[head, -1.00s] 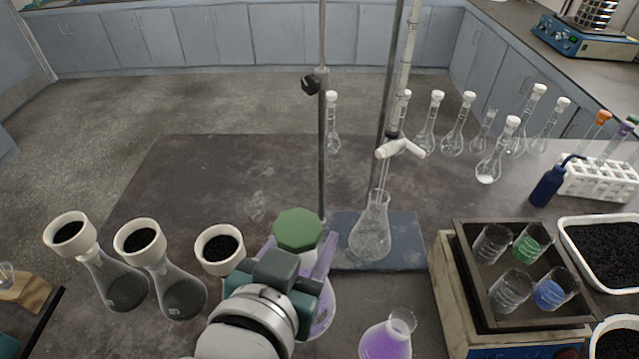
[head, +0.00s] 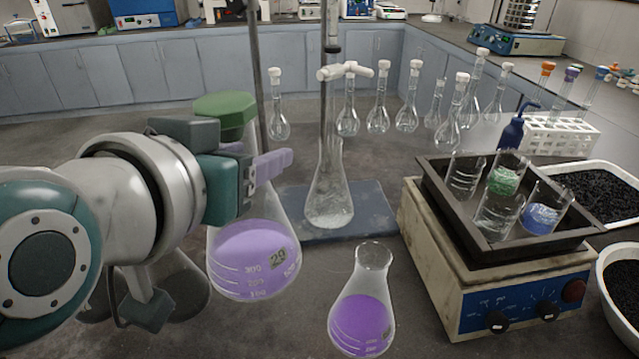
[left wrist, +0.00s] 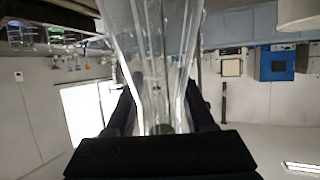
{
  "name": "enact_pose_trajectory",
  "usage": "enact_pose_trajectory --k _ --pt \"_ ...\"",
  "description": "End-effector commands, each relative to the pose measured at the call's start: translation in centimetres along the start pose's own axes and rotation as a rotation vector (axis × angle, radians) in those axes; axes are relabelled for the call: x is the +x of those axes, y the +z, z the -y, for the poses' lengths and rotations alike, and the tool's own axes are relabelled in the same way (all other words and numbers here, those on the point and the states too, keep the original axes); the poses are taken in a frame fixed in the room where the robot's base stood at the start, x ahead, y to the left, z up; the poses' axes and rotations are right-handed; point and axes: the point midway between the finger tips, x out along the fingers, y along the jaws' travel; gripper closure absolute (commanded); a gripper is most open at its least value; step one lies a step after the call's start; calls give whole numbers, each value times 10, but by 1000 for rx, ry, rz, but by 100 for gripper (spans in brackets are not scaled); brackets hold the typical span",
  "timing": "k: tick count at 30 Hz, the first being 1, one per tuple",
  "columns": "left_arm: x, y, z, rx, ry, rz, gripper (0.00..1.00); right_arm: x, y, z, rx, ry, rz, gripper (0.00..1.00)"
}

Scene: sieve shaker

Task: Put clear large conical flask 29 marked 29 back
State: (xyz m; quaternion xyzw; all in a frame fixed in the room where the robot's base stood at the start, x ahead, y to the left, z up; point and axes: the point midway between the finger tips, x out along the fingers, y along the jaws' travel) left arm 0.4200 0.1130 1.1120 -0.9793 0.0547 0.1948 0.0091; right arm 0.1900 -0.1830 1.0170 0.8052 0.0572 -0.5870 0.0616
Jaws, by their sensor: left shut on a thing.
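The clear large conical flask 29 (head: 254,262) holds purple liquid, carries the mark 29 and has a green stopper (head: 224,108). In the head view it is upright at the left of centre. My left gripper (head: 268,168) is shut on its neck from the left. In the left wrist view the clear glass of flask 29 (left wrist: 160,60) stands between the fingers. I cannot tell whether its base touches the bench. My right gripper is not in view.
A smaller flask with purple liquid (head: 362,310) stands close on the right. Behind is a conical flask (head: 330,195) on the blue stand base (head: 375,212). A hotplate (head: 500,285) with a tray of beakers is at right. Dark flasks (head: 180,285) stand behind my left arm.

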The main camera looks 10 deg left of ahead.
Motion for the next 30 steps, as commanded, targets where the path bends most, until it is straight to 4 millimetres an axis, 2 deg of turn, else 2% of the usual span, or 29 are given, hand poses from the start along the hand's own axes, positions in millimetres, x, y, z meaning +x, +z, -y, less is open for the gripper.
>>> enact_pose_trajectory --k 3,12,15,21,27,30 --pt "13 32 0 1 0 5 100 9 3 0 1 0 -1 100" --pt "45 108 0 2 0 2 100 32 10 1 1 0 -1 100" --pt "52 125 0 1 0 0 100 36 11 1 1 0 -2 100" --pt "58 139 1 1 0 -1 100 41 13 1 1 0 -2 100" --pt "69 166 1 1 0 -1 100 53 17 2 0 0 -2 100" --pt "71 171 1 1 -1 -2 100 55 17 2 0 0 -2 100"
